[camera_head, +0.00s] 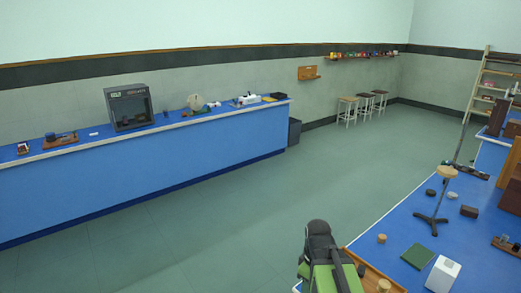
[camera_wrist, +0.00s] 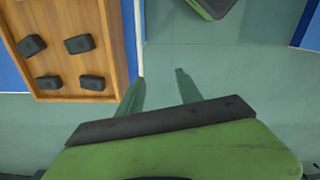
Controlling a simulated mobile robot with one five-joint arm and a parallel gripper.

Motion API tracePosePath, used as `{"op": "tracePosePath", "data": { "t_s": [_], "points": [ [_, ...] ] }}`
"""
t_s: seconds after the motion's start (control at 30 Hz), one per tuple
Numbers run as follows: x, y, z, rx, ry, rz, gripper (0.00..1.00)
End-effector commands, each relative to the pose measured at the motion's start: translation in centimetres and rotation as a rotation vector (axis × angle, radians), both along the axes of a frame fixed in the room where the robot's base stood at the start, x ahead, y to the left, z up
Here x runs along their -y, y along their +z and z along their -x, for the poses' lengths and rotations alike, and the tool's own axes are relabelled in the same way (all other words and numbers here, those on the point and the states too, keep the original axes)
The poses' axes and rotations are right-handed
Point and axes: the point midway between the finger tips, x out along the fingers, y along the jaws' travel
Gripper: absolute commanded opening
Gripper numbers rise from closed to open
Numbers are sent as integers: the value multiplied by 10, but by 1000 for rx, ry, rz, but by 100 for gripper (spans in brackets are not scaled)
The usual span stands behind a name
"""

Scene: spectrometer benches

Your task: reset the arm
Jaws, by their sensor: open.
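My gripper (camera_wrist: 160,75) shows in the wrist view. Its two thin grey-green fingers stand apart with nothing between them, and only the bluish-green floor shows beyond. The dark bar and green body behind the fingers fill the lower part of that view. In the head view my black and green arm (camera_head: 320,250) is at the bottom, just left of the near blue bench's corner. The fingers cannot be made out there.
A wooden tray (camera_wrist: 119,50) with several dark blocks lies left of the fingers. The near bench (camera_head: 400,232) holds a green pad (camera_head: 417,256), a white box (camera_head: 442,274) and a stand (camera_head: 432,219). A long blue bench (camera_head: 150,182) runs along the wall. Open floor (camera_head: 270,205) lies between.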

Motion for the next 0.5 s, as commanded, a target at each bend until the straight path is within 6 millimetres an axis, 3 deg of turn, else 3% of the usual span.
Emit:
{"op": "tracePosePath", "data": {
  "t_s": [0.07, 0.3, 0.5],
  "points": [
    [-17, -2, 7, 0, -142, 0, 42],
    [-16, -1, 16, 0, -661, 0, 42],
    [-16, -1, 15, 0, -852, 0, 42]
  ]
}}
